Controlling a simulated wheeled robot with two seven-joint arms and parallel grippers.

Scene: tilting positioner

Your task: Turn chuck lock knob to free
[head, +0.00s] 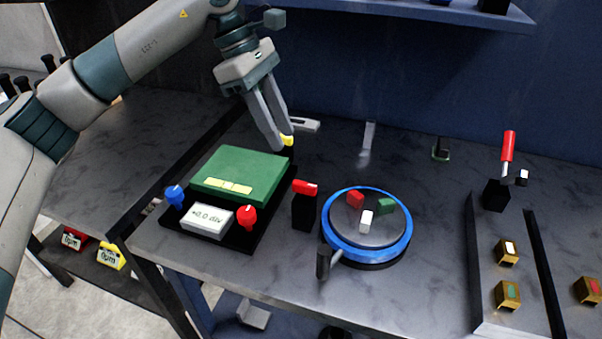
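A round chuck-like disc with a blue ring (408,243) sits on the bench, with red, green and white blocks on its grey top. A dark-ended handle (323,264) sticks out at its front left. No label shows which part is the chuck lock knob. A small yellow piece (288,140) is at the fingertips of my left gripper (281,146), behind the green box. The two fingers are seen nearly side-on and lie close together, so I cannot tell whether they grip the yellow piece. My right gripper is not in view.
A green box (240,170) stands on a black base with a blue knob (174,195), a red knob (246,216) and a white display (207,220). A red-topped black post (304,205) stands left of the disc. A red-handled lever (508,145) stands at right.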

